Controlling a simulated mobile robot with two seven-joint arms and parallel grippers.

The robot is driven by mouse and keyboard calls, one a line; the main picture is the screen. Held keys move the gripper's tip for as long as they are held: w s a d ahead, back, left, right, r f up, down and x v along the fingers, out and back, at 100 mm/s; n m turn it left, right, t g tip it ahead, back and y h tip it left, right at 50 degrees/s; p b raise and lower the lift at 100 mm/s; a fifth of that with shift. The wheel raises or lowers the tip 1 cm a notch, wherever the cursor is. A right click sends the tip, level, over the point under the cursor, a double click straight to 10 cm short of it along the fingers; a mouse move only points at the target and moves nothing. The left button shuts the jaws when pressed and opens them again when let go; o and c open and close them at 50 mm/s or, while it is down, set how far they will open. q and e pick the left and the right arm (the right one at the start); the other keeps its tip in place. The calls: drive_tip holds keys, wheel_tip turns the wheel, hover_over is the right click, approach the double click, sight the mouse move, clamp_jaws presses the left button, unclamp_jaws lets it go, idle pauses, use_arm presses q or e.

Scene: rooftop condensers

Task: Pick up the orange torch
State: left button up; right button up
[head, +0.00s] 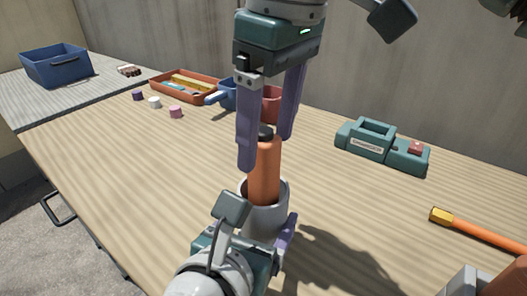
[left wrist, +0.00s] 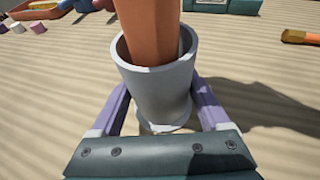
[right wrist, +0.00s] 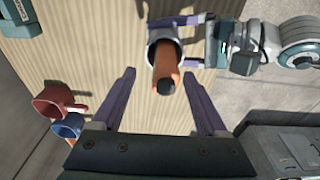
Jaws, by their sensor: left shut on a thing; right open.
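The orange torch (head: 264,172) stands upright in a grey cup (head: 284,194) on the wooden table, its dark end up. It also shows in the left wrist view (left wrist: 150,30) and the right wrist view (right wrist: 166,68). My left gripper (left wrist: 163,112) is shut on the grey cup, with one purple finger on each side. My right gripper (head: 264,150) is open and points down above the cup, its purple fingers on either side of the torch's upper end. In the right wrist view the torch's end lies between the fingers, and no contact shows.
A green device (head: 382,150) and an orange-handled tool (head: 480,232) lie to the right. A red tray (head: 184,88), a blue mug (head: 228,96), a red mug (head: 271,104) and small cylinders (head: 175,112) sit behind. A blue bin (head: 56,68) stands far left. The table's left front is clear.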

sight(261, 167)
drive_tip(key=f, duration=0.4)
drive_tip(key=shift+s+a+f, duration=0.1)
drive_tip(key=shift+a+f, duration=0.3)
clamp_jaws()
idle(1.0)
